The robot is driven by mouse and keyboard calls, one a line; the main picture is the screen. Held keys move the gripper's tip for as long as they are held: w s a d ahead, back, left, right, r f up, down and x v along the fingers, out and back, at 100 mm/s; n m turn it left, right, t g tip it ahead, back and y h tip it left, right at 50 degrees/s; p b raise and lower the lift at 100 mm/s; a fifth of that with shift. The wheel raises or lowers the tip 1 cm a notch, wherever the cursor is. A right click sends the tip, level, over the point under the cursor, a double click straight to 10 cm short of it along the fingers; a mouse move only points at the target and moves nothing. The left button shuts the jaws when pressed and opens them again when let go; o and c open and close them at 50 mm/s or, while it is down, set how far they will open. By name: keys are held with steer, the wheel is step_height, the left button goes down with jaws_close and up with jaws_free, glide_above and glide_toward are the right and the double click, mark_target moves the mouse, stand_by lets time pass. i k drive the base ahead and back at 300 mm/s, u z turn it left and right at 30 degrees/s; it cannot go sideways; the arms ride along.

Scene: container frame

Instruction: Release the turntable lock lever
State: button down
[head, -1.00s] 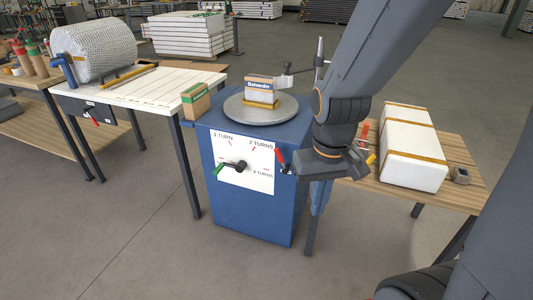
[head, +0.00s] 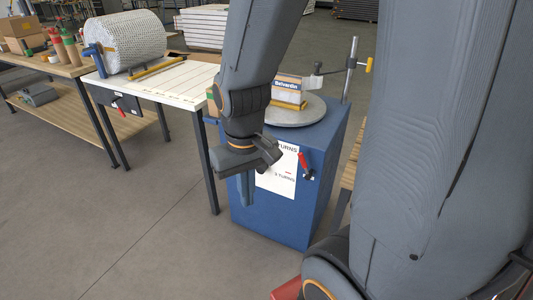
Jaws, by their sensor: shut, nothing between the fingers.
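The turntable (head: 297,112) is a grey disc on top of a blue cabinet (head: 270,217). A small carton labelled Belvardin (head: 287,88) stands on it. A red-handled lever (head: 303,159) with a dark pivot sits at the right of the cabinet's front, its handle pointing up and slightly left; I take it for the lock lever. My gripper (head: 247,203) points down in front of the cabinet, left of the lever and apart from it. Its blue fingers are shut and empty. My arm hides the green-tipped dial lever and much of the white turns panel (head: 275,185).
A white slatted table (head: 180,82) with a roll of bubble wrap (head: 125,42) stands to the left. My own arm covers the right side. Floor in front of the cabinet is clear.

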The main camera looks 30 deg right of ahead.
mark_target(309, 174)
steer(key=z, duration=0.15)
steer(key=i, duration=0.85)
steer(key=z, duration=0.65)
